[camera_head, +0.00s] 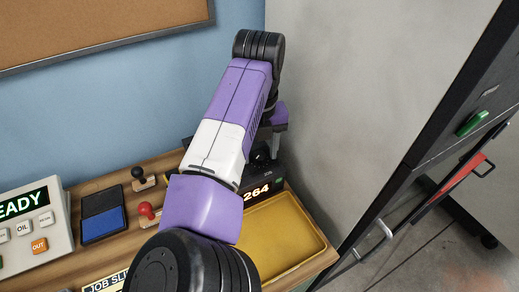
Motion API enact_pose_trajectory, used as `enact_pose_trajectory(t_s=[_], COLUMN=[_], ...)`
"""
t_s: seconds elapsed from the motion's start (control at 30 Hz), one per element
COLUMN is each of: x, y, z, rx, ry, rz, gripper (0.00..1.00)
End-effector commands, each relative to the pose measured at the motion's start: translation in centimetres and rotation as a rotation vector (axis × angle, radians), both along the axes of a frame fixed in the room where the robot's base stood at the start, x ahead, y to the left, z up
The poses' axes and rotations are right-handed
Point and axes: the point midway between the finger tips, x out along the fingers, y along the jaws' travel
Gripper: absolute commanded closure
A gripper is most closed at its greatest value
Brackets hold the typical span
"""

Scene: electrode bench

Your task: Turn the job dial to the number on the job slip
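A dark box with a lit display (257,191) stands at the back right of the wooden bench, behind my arm. The display reads "264", though my arm may cover its left part. A round dark part shows above the display, but I cannot tell if it is the job dial. The job slip label (106,283) is cut off at the bottom edge, and no number on it is visible. My arm crosses the middle of the view.
A yellow tray (318,246) lies empty at the bench's right end. A control panel reading "READY" (62,226), a blue-and-black pad (103,222) and red-handled (147,211) and black-handled (138,174) stamps stand left. A grey wall rises close to the box; a dark cabinet is right.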

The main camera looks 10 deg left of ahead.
Motion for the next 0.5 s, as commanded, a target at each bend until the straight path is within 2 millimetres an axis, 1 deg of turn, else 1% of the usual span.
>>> enact_pose_trajectory(t_s=[0.03, 0.17, 0.2, 0.23, 0.27, 0.5], x=[0.00, 0.01, 0.01, 0.01, 0.01, 0.01], y=[0.00, -0.01, -0.01, -0.01, -0.01, 0.00], z=[0.02, 0.03, 0.04, 0.04, 0.04, 0.05], rx=[0.000, 0.000, 0.000, 0.000, 0.000, 0.000], ry=[0.000, 0.000, 0.000, 0.000, 0.000, 0.000], rz=[0.000, 0.000, 0.000, 0.000, 0.000, -0.015], gripper=[0.57, 0.83, 0.91, 0.97, 1.00, 1.00])
